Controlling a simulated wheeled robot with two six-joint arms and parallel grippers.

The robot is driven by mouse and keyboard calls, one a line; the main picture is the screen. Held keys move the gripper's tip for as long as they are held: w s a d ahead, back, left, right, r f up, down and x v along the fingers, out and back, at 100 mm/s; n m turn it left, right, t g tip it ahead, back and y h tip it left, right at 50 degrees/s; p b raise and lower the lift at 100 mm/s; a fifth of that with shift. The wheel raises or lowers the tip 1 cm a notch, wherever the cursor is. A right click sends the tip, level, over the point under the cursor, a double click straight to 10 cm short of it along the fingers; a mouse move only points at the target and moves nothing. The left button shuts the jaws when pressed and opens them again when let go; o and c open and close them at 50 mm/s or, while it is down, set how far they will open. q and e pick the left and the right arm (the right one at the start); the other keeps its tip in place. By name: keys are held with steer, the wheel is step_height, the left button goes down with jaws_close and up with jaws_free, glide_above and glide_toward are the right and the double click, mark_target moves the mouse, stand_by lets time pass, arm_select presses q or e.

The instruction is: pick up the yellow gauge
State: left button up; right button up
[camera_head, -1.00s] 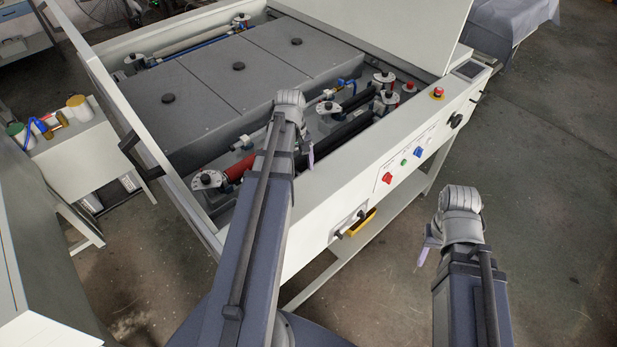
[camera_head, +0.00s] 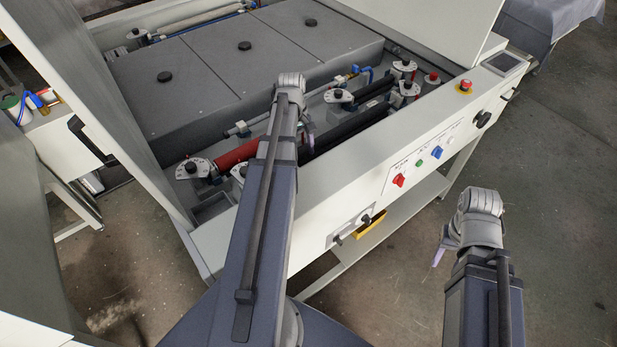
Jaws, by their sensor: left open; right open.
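A small yellow item (camera_head: 369,227) shows just under the front edge of the plate processor (camera_head: 345,185), below the black knobs. It is partly hidden by the machine's front, and I cannot tell for sure that it is the gauge. My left gripper (camera_head: 309,141) is open over the machine's open roller bay, mostly hidden behind my own arm. My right gripper (camera_head: 439,254) is open over the floor, in front of and to the right of the machine. Both grippers are well apart from the yellow item.
The machine's raised panel (camera_head: 105,95) stands at left, its lid (camera_head: 440,25) at the back right. Rollers, including a red one (camera_head: 238,155), lie in the bay. A white stand (camera_head: 65,140) with containers is at far left. Floor (camera_head: 550,200) is clear at right.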

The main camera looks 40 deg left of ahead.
arm_select(q)
steer(key=shift+f, duration=0.1)
steer(key=shift+s+d+f+b, duration=0.1)
steer(key=shift+f+b, duration=0.55)
steer(key=shift+b, duration=0.05)
steer(key=f+b, duration=0.4)
steer(key=d+f+b, duration=0.1)
steer(key=f+b, duration=0.1)
steer(key=shift+f, duration=0.25)
steer(key=shift+r, duration=0.1)
jaws_close()
